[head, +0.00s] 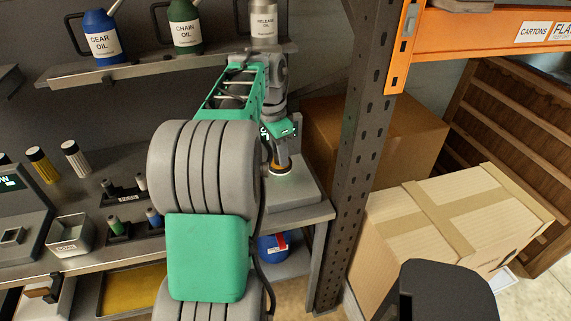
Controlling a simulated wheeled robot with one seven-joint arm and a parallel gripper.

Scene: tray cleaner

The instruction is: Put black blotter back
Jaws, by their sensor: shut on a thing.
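My gripper (281,163) is at the right end of the bench, pointing down just above a grey block-like unit (305,192). It is small in view, and my arm partly covers the area. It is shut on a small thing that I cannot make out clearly. I cannot tell whether that thing touches the unit. No black blotter can be picked out for certain. A dark stand (128,238) on the bench holds a green-topped piece (115,224) and a blue-topped piece (153,217). Another dark stand (123,194) behind it holds grey pieces.
Oil containers (102,40) stand on the upper shelf. A dark rack post (355,150) rises right of the bench, with cardboard boxes (455,225) beyond.

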